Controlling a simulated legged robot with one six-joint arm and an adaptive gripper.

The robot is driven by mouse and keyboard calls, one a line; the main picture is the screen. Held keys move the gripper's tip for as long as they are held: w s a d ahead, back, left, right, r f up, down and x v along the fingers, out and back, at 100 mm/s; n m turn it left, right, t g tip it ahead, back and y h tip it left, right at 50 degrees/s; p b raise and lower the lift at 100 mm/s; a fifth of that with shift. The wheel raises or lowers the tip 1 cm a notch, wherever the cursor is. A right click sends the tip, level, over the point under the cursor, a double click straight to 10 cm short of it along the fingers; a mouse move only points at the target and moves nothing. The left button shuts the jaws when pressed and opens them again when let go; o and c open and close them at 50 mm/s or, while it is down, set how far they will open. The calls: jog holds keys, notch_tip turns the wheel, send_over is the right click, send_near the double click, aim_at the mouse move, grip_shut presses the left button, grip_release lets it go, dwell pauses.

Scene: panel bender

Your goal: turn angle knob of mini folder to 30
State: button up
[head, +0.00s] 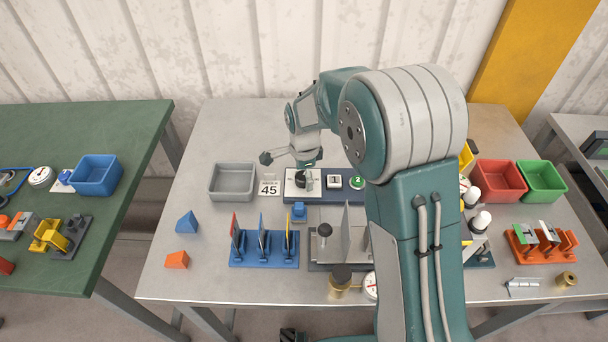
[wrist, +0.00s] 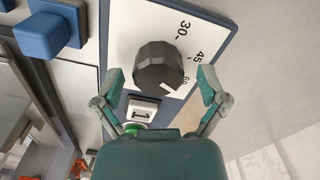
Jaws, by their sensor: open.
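The dark, ridged angle knob (wrist: 158,65) sits on a white dial plate (wrist: 190,22) printed 30, 45 and a partly hidden 60. A white pointer line on the knob aims near the 60 mark. My gripper (wrist: 161,76) is open, with one finger on each side of the knob and gaps visible between. In the head view the knob (head: 305,181) is on the white left part of the mini folder's control panel (head: 330,196), and my gripper (head: 290,160) is over it. Whether the fingers reach down to the knob's level is unclear.
A white button marked 1 (wrist: 143,110) and a green button (head: 357,182) lie beside the knob. A card reading 45 (head: 269,188) and a grey bin (head: 232,196) stand left of the panel. A blue block (head: 298,213) and a blue tool rack (head: 264,262) are in front.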

jog(key=c, duration=1.1)
jog(key=shift+c, duration=0.2)
jog(key=shift+n, duration=0.3)
jog(key=n, duration=0.4)
jog(key=shift+n, duration=0.3)
jog(key=n, duration=0.4)
jog(key=shift+w+a+n, duration=0.1)
jog(key=shift+w+n, duration=0.05)
jog(key=shift+n, duration=0.15)
jog(key=n, duration=1)
jog(key=shift+a+r, duration=0.1)
jog(key=shift+a, duration=0.05)
